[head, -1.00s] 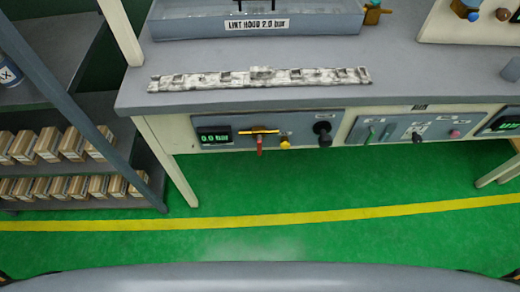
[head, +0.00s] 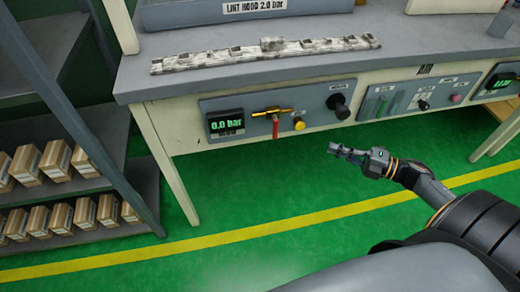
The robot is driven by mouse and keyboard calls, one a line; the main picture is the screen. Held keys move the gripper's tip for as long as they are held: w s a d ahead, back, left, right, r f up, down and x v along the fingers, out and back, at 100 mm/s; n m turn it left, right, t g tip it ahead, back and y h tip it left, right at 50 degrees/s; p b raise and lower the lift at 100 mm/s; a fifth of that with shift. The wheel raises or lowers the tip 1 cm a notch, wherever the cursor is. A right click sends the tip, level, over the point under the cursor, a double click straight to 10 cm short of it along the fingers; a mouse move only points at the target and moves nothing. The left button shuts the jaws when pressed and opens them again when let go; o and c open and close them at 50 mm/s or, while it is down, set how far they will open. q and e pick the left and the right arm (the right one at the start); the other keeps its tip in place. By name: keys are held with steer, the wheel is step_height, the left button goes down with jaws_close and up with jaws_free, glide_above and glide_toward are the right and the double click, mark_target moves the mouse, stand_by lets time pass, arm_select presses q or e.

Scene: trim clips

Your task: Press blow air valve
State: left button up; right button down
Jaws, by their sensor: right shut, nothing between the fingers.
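A grey control panel (head: 210,104) is set in the front of the bench. It carries a display (head: 226,125) reading 0.0 bar, a brass valve (head: 272,112) with a red lever (head: 275,129) hanging down, a yellow button (head: 299,124) and a black knob (head: 339,105). I cannot read which part is labelled blow air. My right gripper (head: 334,150) is shut and empty, pointing left, below and right of the yellow button and apart from the panel. My left gripper is not in view.
A grey and white speckled strip (head: 225,57) lies on the bench top (head: 420,45), before a box labelled LINT HOOD 2.0 bar (head: 180,14). A second panel (head: 420,92) sits further right. A shelf (head: 120,222) with cartons stands at left. The green floor (head: 250,190) ahead is clear.

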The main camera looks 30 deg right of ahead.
steer(key=shift+a+r+n+g+y, duration=0.3)
steer(key=shift+a+r+n+y, duration=0.25)
steer(key=shift+n, duration=0.25)
steer(key=shift+a, duration=0.15)
glide_toward(275, 129)
steer(key=w+a+f, duration=0.2)
steer(key=w+a, duration=0.1)
steer(key=w, duration=0.1)
steer(key=shift+w+a+f, duration=0.1)
steer(key=shift+w+a, duration=0.25)
steer(key=shift+w, duration=0.2)
